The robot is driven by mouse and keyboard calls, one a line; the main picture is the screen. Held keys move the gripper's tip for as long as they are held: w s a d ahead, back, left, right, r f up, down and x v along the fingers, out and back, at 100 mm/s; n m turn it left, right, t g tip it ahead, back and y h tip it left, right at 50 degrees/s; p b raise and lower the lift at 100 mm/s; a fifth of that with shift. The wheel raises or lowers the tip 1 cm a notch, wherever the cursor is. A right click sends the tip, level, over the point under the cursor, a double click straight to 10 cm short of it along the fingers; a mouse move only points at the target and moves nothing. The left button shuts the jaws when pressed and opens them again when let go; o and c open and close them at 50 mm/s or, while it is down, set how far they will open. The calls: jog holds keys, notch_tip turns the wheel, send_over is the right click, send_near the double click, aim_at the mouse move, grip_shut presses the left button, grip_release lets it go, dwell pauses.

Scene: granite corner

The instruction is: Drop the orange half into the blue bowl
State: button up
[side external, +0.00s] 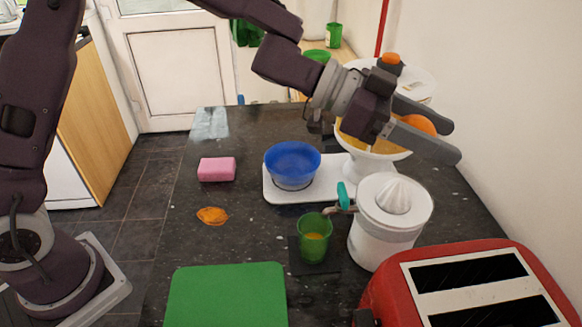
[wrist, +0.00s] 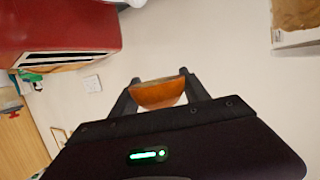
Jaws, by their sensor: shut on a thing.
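My gripper (side external: 450,141) is raised at the right of the side external view, over the white pedestal bowl. It is shut on an orange half (side external: 419,124). In the wrist view the orange half (wrist: 158,95) sits between the two dark fingers, its flat side toward the top of the picture. The blue bowl (side external: 292,155) stands upright on a white flat base (side external: 278,195), to the left of and below my gripper. No orange half shows inside the visible part of the bowl.
A white pedestal bowl (side external: 372,165) with yellow-orange contents stands beside the blue bowl.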

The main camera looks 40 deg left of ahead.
notch_tip(320, 180, up, 18)
jog(key=w+a, duration=0.2)
jog(key=a, duration=0.9)
jog(key=w+a, duration=0.3)
jog(key=a, duration=0.9)
jog(key=shift+s+a+f, duration=0.1)
jog(key=shift+f, duration=8.05)
jog(key=shift+s+a+f, duration=0.1)
jog(key=shift+f, duration=8)
jog(key=o, duration=1.5)
jog(key=shift+c, duration=0.2)
